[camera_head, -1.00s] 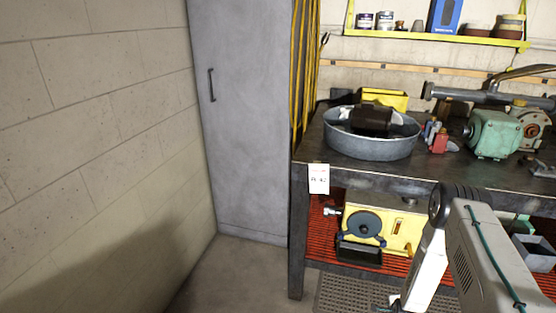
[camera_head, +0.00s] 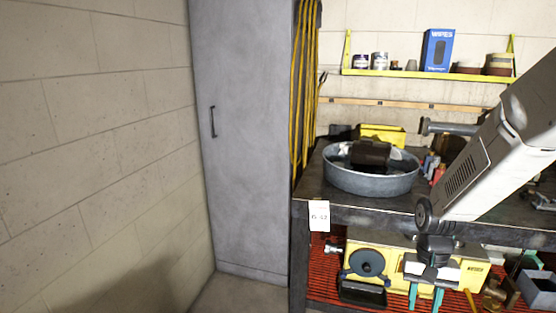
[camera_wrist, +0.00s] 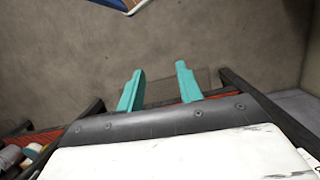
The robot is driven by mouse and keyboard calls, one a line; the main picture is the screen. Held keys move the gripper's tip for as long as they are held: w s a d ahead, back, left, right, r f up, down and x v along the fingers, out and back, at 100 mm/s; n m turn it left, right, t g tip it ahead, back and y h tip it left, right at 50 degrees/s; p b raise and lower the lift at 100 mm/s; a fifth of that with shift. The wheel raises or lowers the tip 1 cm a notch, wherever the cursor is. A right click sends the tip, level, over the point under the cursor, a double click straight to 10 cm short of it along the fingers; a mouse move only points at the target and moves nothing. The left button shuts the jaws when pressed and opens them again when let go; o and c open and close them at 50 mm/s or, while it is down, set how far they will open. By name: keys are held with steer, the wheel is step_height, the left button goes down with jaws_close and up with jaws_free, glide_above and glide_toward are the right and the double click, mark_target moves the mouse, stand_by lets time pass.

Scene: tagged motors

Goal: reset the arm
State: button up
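My gripper (camera_head: 426,294) hangs from my arm in front of the workbench's lower shelf in the head view, its two teal fingers pointing down. In the wrist view my gripper (camera_wrist: 160,84) shows its teal fingers spread apart with only the floor seen between them. It is open and holds nothing. My pale grey arm crosses the right side of the head view and hides part of the bench top and wall.
The workbench (camera_head: 385,213) carries a round metal tub (camera_head: 372,184) with a dark part in it. A yellow machine (camera_head: 400,262) sits on the red lower shelf (camera_head: 322,285). A grey cabinet (camera_head: 240,140) stands left of the bench. Some floor (camera_head: 240,296) is clear.

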steer(key=s+a+r+n+t, duration=0.2)
steer(key=s+a+r, duration=0.1)
steer(key=s+r, duration=0.6)
steer(key=s+a+r+n+t, duration=0.1)
steer(key=s+a+r+n, duration=0.1)
steer(key=s+r, duration=0.8)
steer(key=shift+a+r+t, duration=0.4)
steer(key=shift+a+r, duration=0.45)
steer(key=shift+s, duration=0.1)
